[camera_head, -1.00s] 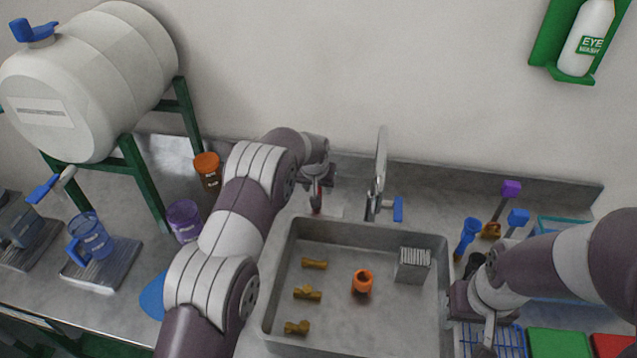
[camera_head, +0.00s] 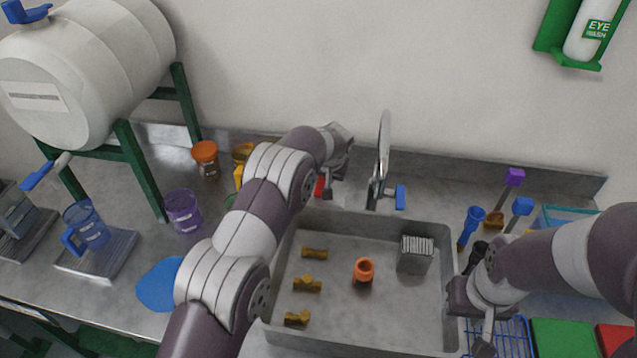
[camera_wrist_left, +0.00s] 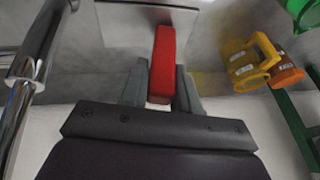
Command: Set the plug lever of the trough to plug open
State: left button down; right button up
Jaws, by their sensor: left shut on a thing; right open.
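The trough (camera_head: 285,255) is a grey metal basin in the middle of the counter in the head view. A red lever (camera_head: 320,187) shows in part behind its back left edge, left of the tap; my arm covers the rest. In the left wrist view, the red lever (camera_wrist_left: 162,62) stands between the two fingers of my left gripper (camera_wrist_left: 158,95), which is shut on it. In the head view my left gripper (camera_head: 328,187) is partly hidden by its own wrist. My right gripper (camera_head: 472,315) is open beside the trough's right wall.
The silver tap (camera_head: 381,150) with a blue handle (camera_head: 400,197) stands close to the right of my left gripper. A yellow mug (camera_wrist_left: 250,62) and an orange-lidded jar (camera_head: 206,160) stand to its left. The trough holds brown fittings, an orange piece and a grey block.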

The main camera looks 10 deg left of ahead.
pick_arm(q)
jog(key=shift+d+f+m+y+b, duration=0.3)
jog(key=shift+d+f+y+b, duration=0.2)
jog(key=shift+d+y+b, duration=0.45)
jog(key=shift+s+r+y+p, duration=0.1)
jog(key=shift+r+y+p, duration=0.4)
jog(key=shift+p, duration=0.35)
jog(key=shift+f+y, duration=0.25)
jog(key=shift+f, duration=0.15)
pick_arm(e)
notch_tip(320, 180, down, 3)
jog(key=shift+r, duration=0.2)
pick_arm(q)
jog(key=c, duration=0.9)
grip_release()
